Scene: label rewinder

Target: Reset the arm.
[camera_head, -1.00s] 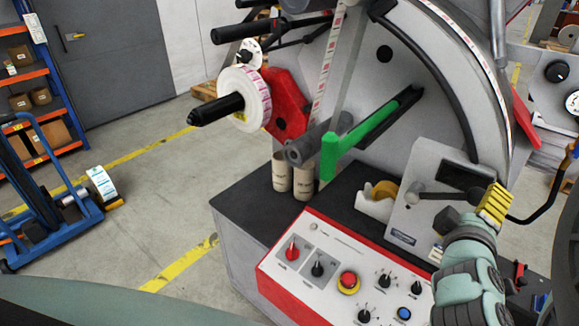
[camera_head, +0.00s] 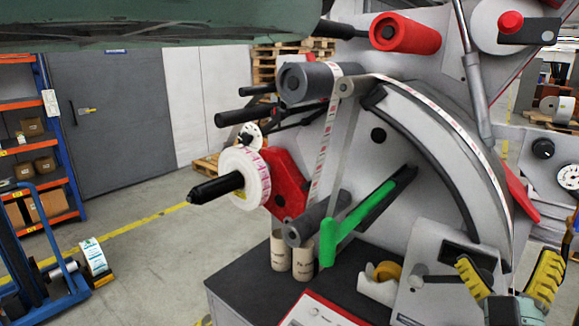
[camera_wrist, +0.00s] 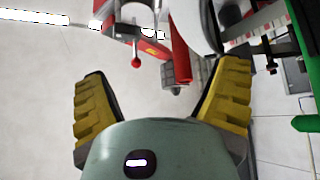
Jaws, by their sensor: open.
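My gripper (camera_head: 507,287) is at the lower right of the head view, in front of the label rewinder (camera_head: 400,170). Its two yellow ribbed fingers are spread wide apart with nothing between them. In the wrist view my gripper (camera_wrist: 163,110) is also open and empty, with pale floor and parts of red and grey machinery beyond the fingertips. The rewinder carries a green lever (camera_head: 350,220), a red hexagonal plate (camera_head: 287,184) and a white label roll (camera_head: 243,178) on a black shaft. The lower control panel is mostly cut off by the frame.
A tape dispenser (camera_head: 378,283) and cardboard cores (camera_head: 302,262) stand on the dark machine top near my gripper. A blue cart (camera_head: 40,280) and a shelf (camera_head: 30,150) are at the left. Open floor lies between cart and machine. A green-grey body crosses the upper left.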

